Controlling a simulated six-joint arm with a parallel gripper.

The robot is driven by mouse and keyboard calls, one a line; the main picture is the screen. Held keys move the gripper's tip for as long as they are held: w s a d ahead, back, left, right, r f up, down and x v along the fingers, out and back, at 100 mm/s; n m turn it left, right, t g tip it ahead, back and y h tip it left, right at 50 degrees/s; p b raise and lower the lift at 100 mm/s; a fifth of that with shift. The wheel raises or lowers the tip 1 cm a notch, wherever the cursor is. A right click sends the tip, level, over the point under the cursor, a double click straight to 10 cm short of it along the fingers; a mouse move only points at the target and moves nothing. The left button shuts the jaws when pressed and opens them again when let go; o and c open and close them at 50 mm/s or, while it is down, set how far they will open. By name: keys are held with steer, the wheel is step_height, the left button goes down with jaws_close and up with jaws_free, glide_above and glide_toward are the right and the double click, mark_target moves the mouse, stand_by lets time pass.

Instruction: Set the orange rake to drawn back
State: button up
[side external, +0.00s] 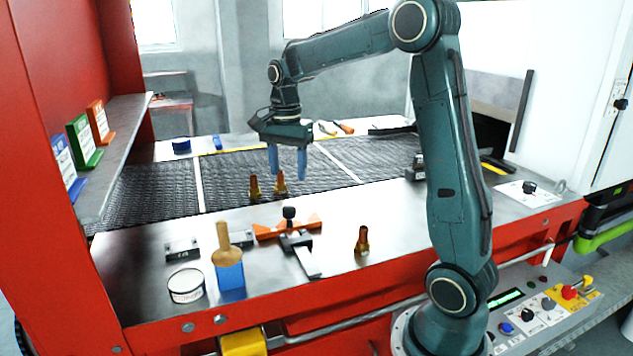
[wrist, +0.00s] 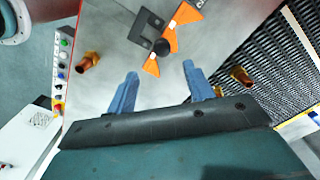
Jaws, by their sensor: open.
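The orange rake (side external: 266,231) is a zigzag orange bar on the steel table, close to the near edge of the belt. A black knob (side external: 289,212) stands up from its middle. A grey slide rail (side external: 305,261) runs from under it toward the front of the table. In the wrist view the rake (wrist: 151,66) and its knob (wrist: 162,47) lie just beyond my fingertips. My gripper (side external: 288,176) has blue fingers, hangs above the belt edge behind the rake, and is open and empty; it also shows in the wrist view (wrist: 160,72).
Two brass fittings (side external: 254,188) stand at the belt edge below my gripper; another brass fitting (side external: 362,241) stands right of the rail. A wooden-handled blue tool (side external: 229,272) and a round white tin (side external: 186,286) are front left. The mesh belt (side external: 150,193) lies behind.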

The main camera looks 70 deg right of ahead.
steer(key=shift+r, duration=1.85)
steer(key=s+a+r+n+t, duration=0.3)
steer(key=s+a+n, duration=0.6)
steer(key=a, duration=0.2)
steer(key=s+a+f+n+t, duration=0.2)
steer(key=s+a+f+n, duration=0.2)
steer(key=s+n, duration=0.5)
steer(key=shift+s+a+t, duration=0.3)
steer(key=shift+s+a, duration=0.65)
steer(key=shift+s, duration=0.25)
